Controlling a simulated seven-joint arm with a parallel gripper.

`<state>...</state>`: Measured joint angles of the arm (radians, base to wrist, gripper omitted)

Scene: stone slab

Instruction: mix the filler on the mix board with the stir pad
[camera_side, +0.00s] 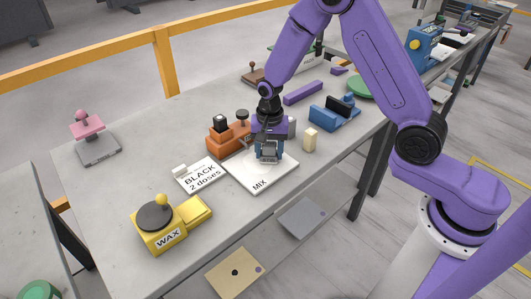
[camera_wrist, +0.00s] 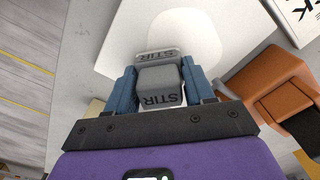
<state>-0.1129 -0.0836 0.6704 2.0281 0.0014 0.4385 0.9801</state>
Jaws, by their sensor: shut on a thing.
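The mix board (camera_side: 262,181) is a white square marked MIX, lying on the stone slab in the middle of the side view; it also shows in the wrist view (camera_wrist: 115,45). A whitish round patch of filler (camera_wrist: 200,38) lies on the board. My gripper (camera_side: 268,155) is over the board and shut on the grey stir pad (camera_wrist: 160,88), which is lettered STIR. The pad's lower end is at or just above the filler; I cannot tell whether it touches.
An orange holder (camera_side: 218,141) stands close behind the board, and a BLACK 2 doses card (camera_side: 200,176) lies to its left. A yellow WAX unit (camera_side: 165,230) is at the front left. A small cream block (camera_side: 310,139) and a blue holder (camera_side: 335,117) are to the right.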

